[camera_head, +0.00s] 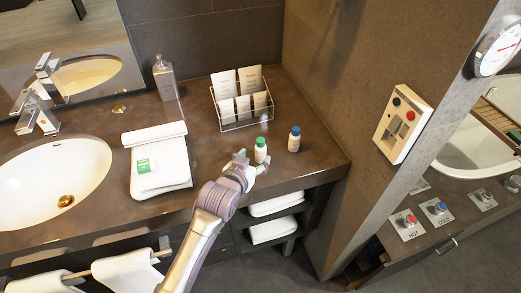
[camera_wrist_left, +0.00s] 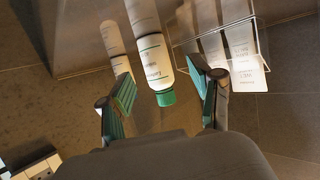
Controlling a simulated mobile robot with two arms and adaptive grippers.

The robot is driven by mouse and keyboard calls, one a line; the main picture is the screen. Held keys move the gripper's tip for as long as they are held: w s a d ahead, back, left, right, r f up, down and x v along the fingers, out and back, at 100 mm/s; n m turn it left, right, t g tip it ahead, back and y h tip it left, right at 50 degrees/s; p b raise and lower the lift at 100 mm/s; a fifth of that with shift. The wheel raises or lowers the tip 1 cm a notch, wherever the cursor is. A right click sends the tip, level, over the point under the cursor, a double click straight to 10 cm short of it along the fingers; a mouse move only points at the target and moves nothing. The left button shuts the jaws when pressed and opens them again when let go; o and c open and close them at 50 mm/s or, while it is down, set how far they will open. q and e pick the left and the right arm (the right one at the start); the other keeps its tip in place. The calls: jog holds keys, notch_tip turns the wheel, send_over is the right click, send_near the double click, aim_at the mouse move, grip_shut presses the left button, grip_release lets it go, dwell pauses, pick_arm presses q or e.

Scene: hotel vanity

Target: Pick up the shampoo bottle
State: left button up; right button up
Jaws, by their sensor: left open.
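A small white bottle with a green cap (camera_head: 261,153) stands upright near the front right of the counter. A small bottle with a blue cap (camera_head: 294,139) stands to its right. I cannot read which one is shampoo. My left gripper (camera_head: 250,168) is at the green-capped bottle, on its near side. In the left wrist view the white bottle (camera_wrist_left: 153,57) shows between the spread, green-padded fingers of the left gripper (camera_wrist_left: 163,90), with a gap on both sides. The gripper is open and holds nothing. My right gripper is out of view.
A folded white towel (camera_head: 172,178) with a green-labelled packet lies to the left. A grey dispenser bottle (camera_head: 166,80) stands farther back. The sink (camera_head: 85,165) is at the left.

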aim_at(258, 154)
pick_arm(q)
jog(key=x, duration=0.4)
jog(key=shift+w+d+p, duration=0.2)
jog(key=shift+d+p, duration=0.1)
jog(key=shift+d, duration=0.05)
jog(key=shift+r, duration=0.1)
grip_shut()
